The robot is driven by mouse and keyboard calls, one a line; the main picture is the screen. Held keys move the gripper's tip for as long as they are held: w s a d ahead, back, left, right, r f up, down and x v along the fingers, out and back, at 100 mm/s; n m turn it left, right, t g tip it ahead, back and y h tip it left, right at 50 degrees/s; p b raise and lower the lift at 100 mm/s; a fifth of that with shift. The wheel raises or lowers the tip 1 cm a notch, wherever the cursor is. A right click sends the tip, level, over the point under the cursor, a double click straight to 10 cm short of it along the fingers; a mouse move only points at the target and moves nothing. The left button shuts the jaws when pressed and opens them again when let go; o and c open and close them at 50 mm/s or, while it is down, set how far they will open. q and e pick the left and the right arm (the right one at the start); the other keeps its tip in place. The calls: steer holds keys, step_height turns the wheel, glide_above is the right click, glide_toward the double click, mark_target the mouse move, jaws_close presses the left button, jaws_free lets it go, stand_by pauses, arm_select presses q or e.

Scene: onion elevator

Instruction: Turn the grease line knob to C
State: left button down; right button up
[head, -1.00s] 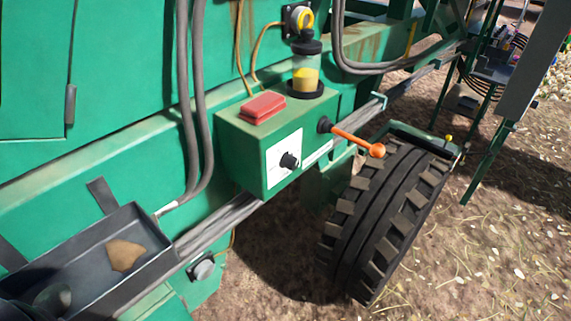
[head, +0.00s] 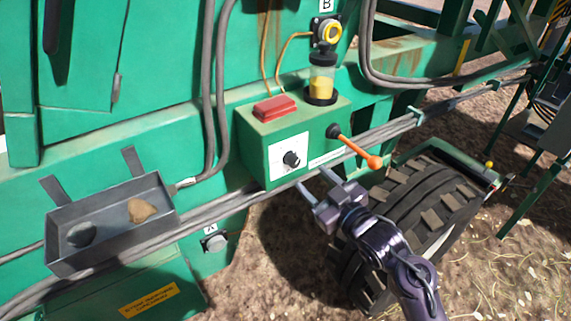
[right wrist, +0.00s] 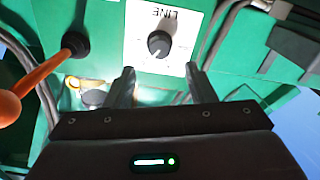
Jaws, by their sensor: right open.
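The grease line knob (head: 291,159) is a small black dial on a white label plate (head: 276,150) on the front of the green box (head: 252,146). In the right wrist view the knob (right wrist: 159,44) sits ahead of and between my fingertips, with the word LINE upside down beyond it. My right gripper (head: 314,182) is open and empty, just below and to the right of the knob, apart from it. It also shows in the right wrist view (right wrist: 161,82). The letters around the dial are too small to read. My left gripper is not in view.
An orange-knobbed lever (head: 358,152) sticks out from the box, close to the right gripper. A red cover (head: 274,107) and a grease cup (head: 321,82) sit on top. A grey tray (head: 110,223) with two lumps is at left. A large tyre (head: 425,215) stands at right.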

mark_target(296, 164)
steer(key=p+x, duration=0.2)
steer(key=x, duration=0.4)
steer(key=shift+w+a, duration=0.15)
steer(key=shift+w, duration=0.15)
steer(key=shift+w+a, duration=0.2)
steer(key=shift+w, duration=0.05)
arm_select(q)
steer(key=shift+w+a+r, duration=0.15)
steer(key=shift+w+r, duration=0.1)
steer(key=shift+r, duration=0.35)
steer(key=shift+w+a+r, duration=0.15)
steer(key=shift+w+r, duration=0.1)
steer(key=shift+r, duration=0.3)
arm_select(e)
steer(key=shift+w+a+f, duration=0.1)
steer(key=shift+w+a, duration=0.05)
steer(key=c, duration=1)
